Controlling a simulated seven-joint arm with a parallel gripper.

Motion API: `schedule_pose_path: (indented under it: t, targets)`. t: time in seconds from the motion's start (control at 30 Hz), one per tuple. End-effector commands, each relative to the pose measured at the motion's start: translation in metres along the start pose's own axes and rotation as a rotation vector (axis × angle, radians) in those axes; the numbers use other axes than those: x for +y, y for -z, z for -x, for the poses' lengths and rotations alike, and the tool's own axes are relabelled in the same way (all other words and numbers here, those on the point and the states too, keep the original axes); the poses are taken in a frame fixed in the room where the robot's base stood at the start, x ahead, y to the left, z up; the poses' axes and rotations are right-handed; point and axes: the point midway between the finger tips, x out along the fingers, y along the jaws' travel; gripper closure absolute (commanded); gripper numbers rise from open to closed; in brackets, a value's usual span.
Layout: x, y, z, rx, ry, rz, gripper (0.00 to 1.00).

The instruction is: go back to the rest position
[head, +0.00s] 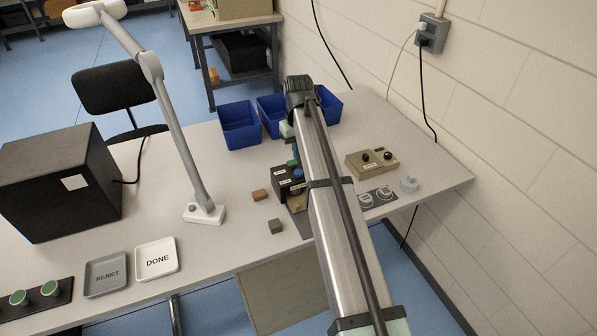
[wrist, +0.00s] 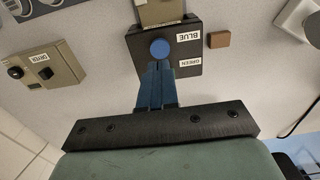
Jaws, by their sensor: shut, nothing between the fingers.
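My gripper (wrist: 158,66) is shut and empty in the wrist view, its blue fingers pointing at the blue button (wrist: 160,48) of a black press (wrist: 187,69). The fingertips overlap the button's lower edge in the picture; I cannot tell whether they touch it. The press has white labels reading BLUE and GREEN. In the head view the black press (head: 284,184) stands mid-table, partly hidden by my arm. My arm stretches out over the table, and my gripper is mostly hidden there.
A beige dryer box (head: 372,163) stands right of my arm, near a dark plate (head: 377,197). A brown block (head: 260,195), a grey block (head: 277,227) and a lamp base (head: 204,214) lie left. The DONE tray (head: 174,245) and REJECT tray (head: 124,262) are farther left. Blue bins (head: 240,126) stand behind.

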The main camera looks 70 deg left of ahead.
Motion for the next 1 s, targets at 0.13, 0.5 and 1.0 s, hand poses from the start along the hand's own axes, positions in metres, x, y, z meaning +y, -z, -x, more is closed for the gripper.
schedule_pose_path:
  t: [0.13, 0.5, 1.0]
  targets:
    - [0.0, 0.0, 0.009, 0.0, 0.0, 0.0, 1.0]
    - [0.0, 0.0, 0.017, 0.0, 0.0, 0.0, 1.0]
    - [0.0, 0.0, 0.017, 0.0, 0.0, 0.0, 1.0]
